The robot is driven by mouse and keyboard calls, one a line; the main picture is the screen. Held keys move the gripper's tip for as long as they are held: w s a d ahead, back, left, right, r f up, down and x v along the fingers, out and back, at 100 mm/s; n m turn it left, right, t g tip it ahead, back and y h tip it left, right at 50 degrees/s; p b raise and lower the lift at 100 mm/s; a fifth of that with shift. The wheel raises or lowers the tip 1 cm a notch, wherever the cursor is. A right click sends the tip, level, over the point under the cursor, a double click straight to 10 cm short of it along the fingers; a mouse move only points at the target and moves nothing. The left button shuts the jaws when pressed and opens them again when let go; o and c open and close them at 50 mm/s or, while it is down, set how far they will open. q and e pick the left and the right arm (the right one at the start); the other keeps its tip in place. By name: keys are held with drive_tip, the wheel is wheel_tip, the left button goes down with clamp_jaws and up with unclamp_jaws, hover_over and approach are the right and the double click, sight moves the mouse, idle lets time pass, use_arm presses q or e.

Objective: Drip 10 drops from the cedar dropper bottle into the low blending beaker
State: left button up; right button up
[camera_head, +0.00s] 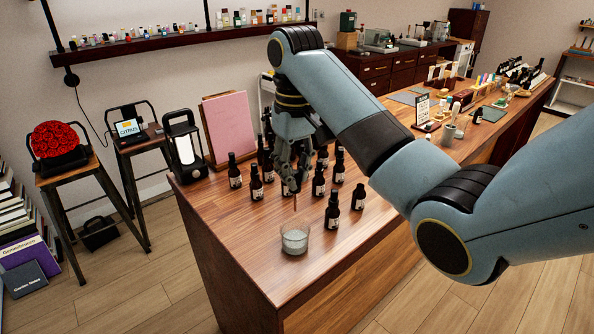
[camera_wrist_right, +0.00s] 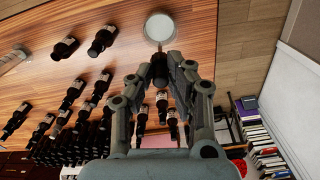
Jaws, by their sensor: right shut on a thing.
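My right gripper (camera_head: 291,182) points down above the front row of bottles, shut on a dark dropper. The thin brownish tip of the dropper (camera_head: 295,202) hangs below the fingers, above and a little behind the low blending beaker (camera_head: 294,240). In the right wrist view, the dark dropper top (camera_wrist_right: 160,70) sits between the fingertips, just short of the beaker (camera_wrist_right: 160,28). The beaker is short, clear glass with a pale content. Dark bottles with white labels stand around; the labels are too small to tell which is cedar. My left gripper is out of view.
A dark bottle (camera_head: 332,210) stands right of the beaker, and another (camera_head: 358,197) is further right. Several more bottles (camera_head: 235,172) stand left of and behind the gripper. A lantern (camera_head: 185,147) and a pink board (camera_head: 229,128) stand behind. The table's front left is clear.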

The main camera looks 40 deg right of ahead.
drive_tip(key=shift+f, duration=1.9)
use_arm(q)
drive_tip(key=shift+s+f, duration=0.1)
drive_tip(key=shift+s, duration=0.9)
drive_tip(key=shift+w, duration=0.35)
